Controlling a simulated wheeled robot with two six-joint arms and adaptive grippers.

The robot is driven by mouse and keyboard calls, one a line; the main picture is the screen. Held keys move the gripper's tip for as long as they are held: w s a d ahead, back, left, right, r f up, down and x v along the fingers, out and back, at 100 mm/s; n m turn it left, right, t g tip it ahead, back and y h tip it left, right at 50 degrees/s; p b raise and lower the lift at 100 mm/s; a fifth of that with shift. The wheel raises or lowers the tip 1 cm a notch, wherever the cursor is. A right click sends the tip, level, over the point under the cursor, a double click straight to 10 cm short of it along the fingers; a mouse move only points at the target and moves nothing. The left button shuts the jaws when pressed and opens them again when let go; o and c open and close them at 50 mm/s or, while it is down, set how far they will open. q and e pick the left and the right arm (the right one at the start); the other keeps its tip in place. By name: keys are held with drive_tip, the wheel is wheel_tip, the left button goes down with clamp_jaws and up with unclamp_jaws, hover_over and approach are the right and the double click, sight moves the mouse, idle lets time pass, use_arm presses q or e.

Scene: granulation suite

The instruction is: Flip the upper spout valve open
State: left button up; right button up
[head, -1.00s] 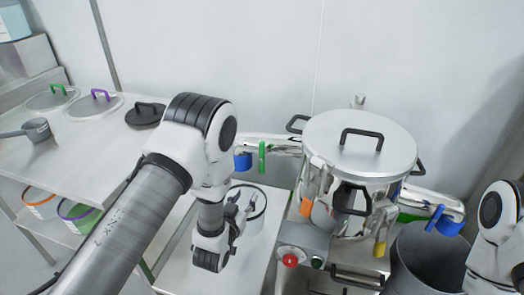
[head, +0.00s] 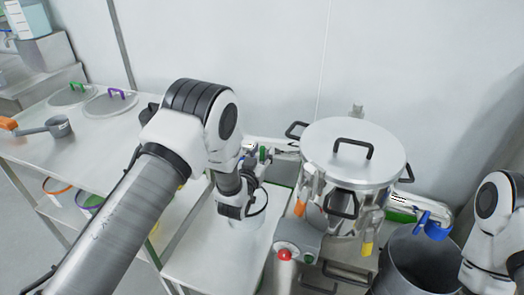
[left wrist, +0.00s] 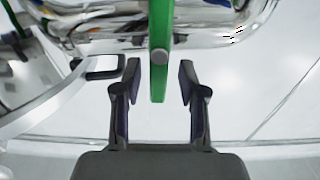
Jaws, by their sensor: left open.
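A shiny metal spout (head: 283,148) reaches left from the lidded steel vessel (head: 350,150); its green lever (head: 263,154) is partly hidden by my left gripper (head: 256,168). In the left wrist view the green lever (left wrist: 160,35) hangs down from the shiny spout (left wrist: 215,32). My left gripper (left wrist: 158,88) is open there, with one finger on each side of the lever's lower end and a visible gap on both sides. A second spout (head: 413,203) with a blue lever (head: 437,226) is on the vessel's right. My right gripper is out of view.
A grey bin (head: 420,262) stands below the right spout. A red button (head: 284,254) sits in front of the vessel. A steel table (head: 90,135) with lids and a scoop (head: 58,127) is at left. A white container, mostly hidden, stands below my left gripper.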

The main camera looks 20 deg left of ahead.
use_arm(q)
drive_tip(key=shift+d, duration=0.1)
clamp_jaws()
drive_tip(key=shift+n, duration=0.3)
drive_tip(key=n, duration=0.1)
drive_tip(key=a+n+b, duration=0.1)
drive_tip(key=n+b, duration=0.1)
drive_tip(key=n, duration=0.1)
drive_tip(key=shift+a+f, duration=0.2)
drive_tip(key=shift+f, duration=0.05)
drive_tip(key=f+n+b, duration=0.1)
drive_tip(key=n+b, duration=0.1)
drive_tip(key=n, duration=0.2)
drive_tip(key=a+f+n+b, duration=0.1)
drive_tip(key=n+b, duration=0.1)
drive_tip(key=n, duration=0.2)
drive_tip(key=a+n+b, duration=0.1)
drive_tip(key=n, duration=0.4)
drive_tip(key=shift+f+b, duration=0.4)
drive_tip(key=shift+n, duration=0.3)
